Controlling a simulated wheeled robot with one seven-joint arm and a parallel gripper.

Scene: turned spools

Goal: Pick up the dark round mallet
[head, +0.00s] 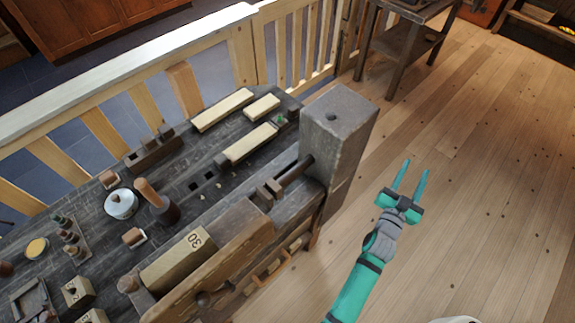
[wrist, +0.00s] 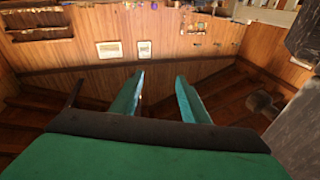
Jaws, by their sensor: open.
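The dark round mallet (head: 167,211) stands on the workbench in the head view, its dark head down and its light brown handle tilted up to the left. My gripper (head: 415,167) is open and empty, held out over the wooden floor to the right of the bench. It is well apart from the mallet, with the thick grey bench post between them. In the wrist view my gripper (wrist: 160,78) shows two separate teal fingers with nothing between them. I cannot make out the mallet in the wrist view.
The workbench (head: 180,183) holds a white round pot (head: 121,204) just left of the mallet, a block marked 30 (head: 178,259) and several wooden pieces. The tall grey post (head: 338,125) rises at the bench's right end. A pale railing (head: 130,75) runs behind. The floor at right is clear.

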